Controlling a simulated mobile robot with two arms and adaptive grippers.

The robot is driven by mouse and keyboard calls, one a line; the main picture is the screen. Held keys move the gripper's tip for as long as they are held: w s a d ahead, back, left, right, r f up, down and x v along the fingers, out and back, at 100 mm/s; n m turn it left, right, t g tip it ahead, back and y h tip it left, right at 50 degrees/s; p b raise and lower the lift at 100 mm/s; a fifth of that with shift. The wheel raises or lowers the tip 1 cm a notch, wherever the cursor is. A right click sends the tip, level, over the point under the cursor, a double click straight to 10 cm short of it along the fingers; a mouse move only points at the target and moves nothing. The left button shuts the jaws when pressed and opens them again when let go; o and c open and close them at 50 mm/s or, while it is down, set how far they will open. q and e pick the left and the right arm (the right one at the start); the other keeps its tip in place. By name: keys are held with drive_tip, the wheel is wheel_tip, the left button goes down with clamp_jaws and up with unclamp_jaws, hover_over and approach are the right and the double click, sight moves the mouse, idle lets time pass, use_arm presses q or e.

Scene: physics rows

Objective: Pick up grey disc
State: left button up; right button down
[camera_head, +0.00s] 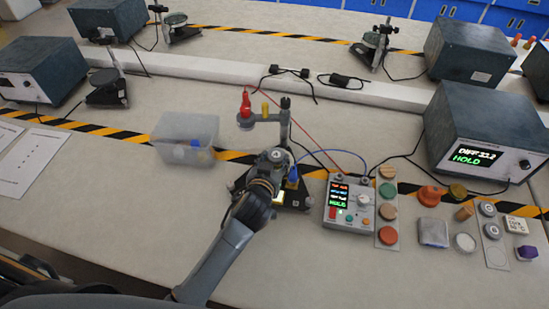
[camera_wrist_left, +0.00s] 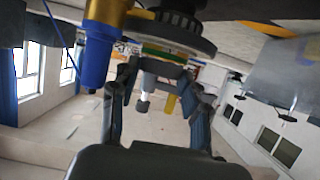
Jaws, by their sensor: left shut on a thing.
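A small grey disc (camera_head: 277,155) with a mark on its top shows at the tip of my left gripper (camera_head: 272,164), in front of the instrument stand. My left gripper is shut on this disc. In the left wrist view, a dark round disc (camera_wrist_left: 172,32) sits at the fingertips of the left gripper (camera_wrist_left: 160,68); the exact contact is partly hidden. More grey discs, including one grey disc (camera_head: 488,209), lie on a pale strip at the right. My right gripper is not in view.
The stand (camera_head: 285,128) carries a red clip (camera_head: 246,102). A blue clip (camera_head: 293,174) is close to my gripper. A control box (camera_head: 349,206) with cables stands to the right, a clear bin (camera_head: 186,132) to the left.

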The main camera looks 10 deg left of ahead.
sight(274, 152)
use_arm(q)
drive_tip(key=shift+r+p, duration=0.3)
drive_tip(key=shift+r, duration=0.2)
wheel_tip(274, 152, up, 2)
drive_tip(key=shift+r+p, duration=0.25)
drive_tip(key=shift+p, duration=1)
drive_tip(key=w+r+p+v, duration=0.1)
drive_tip(key=r+p+v, duration=0.2)
drive_tip(key=p+v, duration=1.05)
drive_tip(key=w+a+r+b, duration=0.25)
drive_tip(key=a+b, duration=0.45)
drive_tip(key=b, duration=1.1)
drive_tip(key=s+d+f+p, duration=0.1)
drive_tip(key=s+d+p, duration=0.4)
drive_tip(key=p, duration=0.9)
drive_tip(key=shift+d+f, duration=0.25)
drive_tip(key=shift+d, duration=0.65)
